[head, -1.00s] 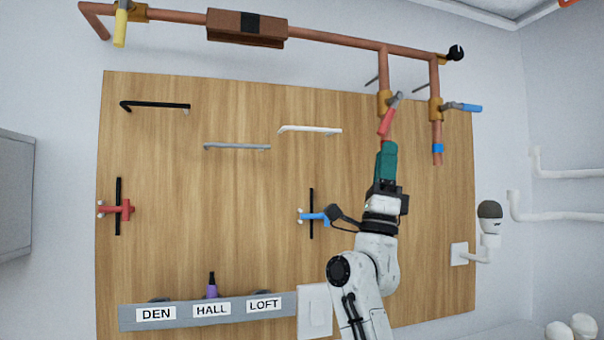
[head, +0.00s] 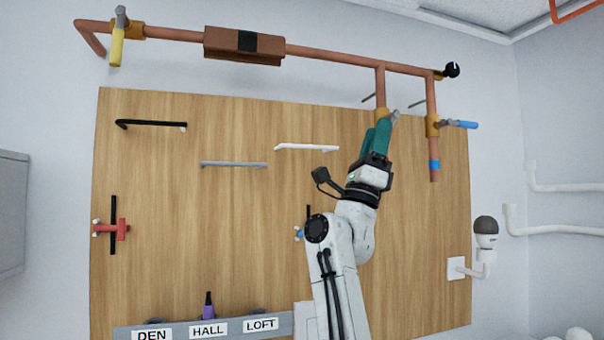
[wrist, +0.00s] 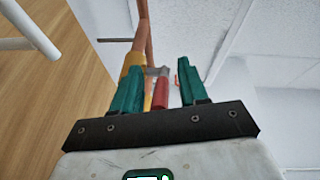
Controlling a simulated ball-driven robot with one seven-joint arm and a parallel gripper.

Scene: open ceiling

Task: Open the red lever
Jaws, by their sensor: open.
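The red lever (wrist: 160,94) shows in the wrist view between my two teal fingers, with its grey metal end further off by the brass valve (wrist: 132,62). My gripper (wrist: 157,72) is open around the lever's line; I cannot tell whether a finger touches it. In the head view my gripper (head: 382,124) is raised to the valve on the left of the two short down pipes. There it hides the red handle, and only the lever's grey metal part shows beside the fingertips.
The copper pipe (head: 330,53) runs along the top. A blue lever (head: 462,124) sits close to the right of my gripper, and a yellow lever (head: 117,50) is far left. A white bar handle (head: 305,147) is to the left on the wooden board (head: 230,220).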

